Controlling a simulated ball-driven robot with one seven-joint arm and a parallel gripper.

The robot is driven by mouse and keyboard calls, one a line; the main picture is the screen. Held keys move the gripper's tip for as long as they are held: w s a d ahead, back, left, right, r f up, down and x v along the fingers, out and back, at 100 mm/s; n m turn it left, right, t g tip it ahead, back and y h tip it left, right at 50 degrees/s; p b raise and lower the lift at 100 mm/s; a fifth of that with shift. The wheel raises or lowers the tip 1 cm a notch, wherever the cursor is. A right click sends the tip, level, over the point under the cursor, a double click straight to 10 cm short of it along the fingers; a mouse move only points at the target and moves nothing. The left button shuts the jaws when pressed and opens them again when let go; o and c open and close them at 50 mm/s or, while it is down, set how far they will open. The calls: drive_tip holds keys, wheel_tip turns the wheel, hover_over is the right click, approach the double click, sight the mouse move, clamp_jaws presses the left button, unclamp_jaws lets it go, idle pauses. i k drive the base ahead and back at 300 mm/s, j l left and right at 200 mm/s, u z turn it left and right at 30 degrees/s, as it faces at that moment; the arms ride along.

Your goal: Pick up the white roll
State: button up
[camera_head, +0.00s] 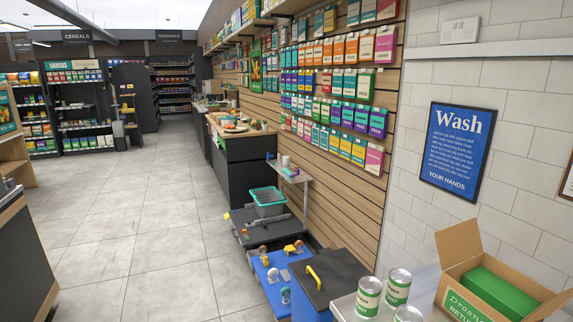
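I cannot make out a white roll with certainty. My gripper is not in view.
A dark cart with a teal-rimmed basket (267,201) stands below the shelf. The tiled floor (150,230) at left is clear.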

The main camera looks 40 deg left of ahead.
sight(285, 159)
drive_tip(key=i+j+u, duration=0.8)
drive_tip(key=u, duration=0.15)
drive_tip(key=i+j+u, duration=0.3)
drive_tip(key=i+u, duration=0.15)
drive_tip(key=i, duration=0.4)
drive_tip(key=i+u, duration=0.5)
drive_tip(key=i, duration=1.55)
drive_tip(key=i+j+z, duration=0.1)
drive_tip(key=i, duration=1.05)
drive_tip(key=i+j, duration=0.1)
drive_tip(key=i, duration=1.1)
drive_tip(key=i+z, duration=0.25)
drive_tip(key=z, duration=0.15)
drive_tip(key=i+z, duration=0.35)
drive_tip(key=i+j+z, duration=0.1)
drive_tip(key=z, duration=0.3)
drive_tip(key=i+j+z, duration=0.2)
drive_tip(key=z, duration=0.2)
drive_tip(key=i+j+z, duration=0.25)
drive_tip(key=i+z, duration=0.25)
drive_tip(key=i+j+z, duration=0.3)
drive_tip(key=z, duration=0.15)
drive_tip(key=j, duration=0.1)
